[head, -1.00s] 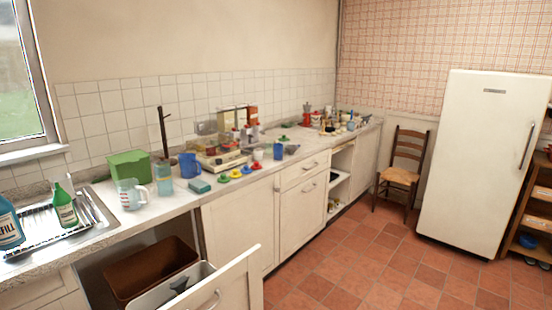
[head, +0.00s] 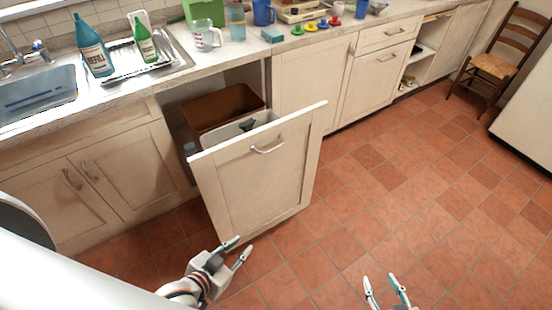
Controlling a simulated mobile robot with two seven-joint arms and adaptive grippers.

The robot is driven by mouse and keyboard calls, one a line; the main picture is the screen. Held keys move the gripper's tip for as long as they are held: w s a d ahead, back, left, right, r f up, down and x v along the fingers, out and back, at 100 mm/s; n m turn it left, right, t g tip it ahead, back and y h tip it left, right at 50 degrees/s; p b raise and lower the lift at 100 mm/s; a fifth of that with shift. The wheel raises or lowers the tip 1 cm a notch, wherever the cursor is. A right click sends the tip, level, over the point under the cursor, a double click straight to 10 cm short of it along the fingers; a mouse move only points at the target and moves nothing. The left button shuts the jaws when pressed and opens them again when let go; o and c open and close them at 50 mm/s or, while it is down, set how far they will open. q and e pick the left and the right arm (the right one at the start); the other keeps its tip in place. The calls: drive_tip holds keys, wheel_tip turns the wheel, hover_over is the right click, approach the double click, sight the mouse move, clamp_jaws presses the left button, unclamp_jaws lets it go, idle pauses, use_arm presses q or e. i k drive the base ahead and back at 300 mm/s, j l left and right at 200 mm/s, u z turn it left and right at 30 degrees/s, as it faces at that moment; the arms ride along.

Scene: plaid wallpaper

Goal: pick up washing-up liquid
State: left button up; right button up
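A green bottle (head: 145,42) with a white label stands on the draining board, just right of a larger blue bottle (head: 92,48) with "REFILL" on its label. I cannot tell for sure which of them is the washing-up liquid. My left gripper (head: 243,245) is open and empty, low in front of the pulled-out cupboard door and well away from the bottles. My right gripper (head: 380,279) is open and empty over the tiled floor at the bottom edge.
The pull-out bin door (head: 258,165) juts into the room, with a brown bin (head: 222,108) behind it. The sink (head: 36,94) is at the left. A glass measuring jug (head: 206,36) and a blue sponge (head: 272,35) stand right of the bottles.

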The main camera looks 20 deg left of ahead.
sight(143, 39)
drive_tip(key=u, duration=1.35)
drive_tip(key=i+j+z, duration=0.45)
drive_tip(key=j+z, duration=0.25)
drive_tip(key=i+j+z, duration=0.2)
drive_tip(key=z, duration=0.15)
drive_tip(key=j+z, duration=0.35)
drive_tip(key=j, duration=0.15)
drive_tip(key=i+j+z, duration=0.1)
drive_tip(key=j+z, duration=0.2)
drive_tip(key=j, duration=0.2)
